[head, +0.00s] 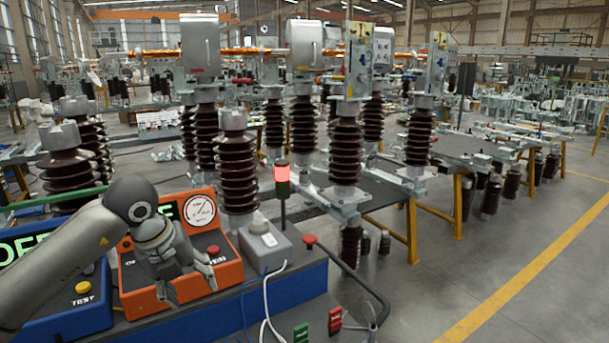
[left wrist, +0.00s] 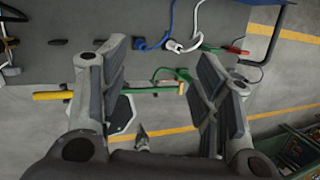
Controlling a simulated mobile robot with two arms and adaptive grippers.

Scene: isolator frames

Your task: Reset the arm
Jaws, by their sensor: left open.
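My left arm (head: 60,258) comes in from the left in the head view. Its gripper (head: 192,280) hangs in front of the orange control box (head: 222,240) and hides part of its face. In the left wrist view the two fingers of the left gripper (left wrist: 160,85) stand wide apart. Nothing is held between them. A green rod with a yellow handle (left wrist: 52,95) shows behind and between the fingers, apart from them as far as I can tell. My right gripper is in neither view.
A blue box with a yellow test button (head: 83,287) stands left of the orange box. A grey box (head: 265,248), a red-lit signal lamp (head: 282,178) and red and green clips (head: 335,320) are to the right. Brown insulators (head: 237,175) stand behind.

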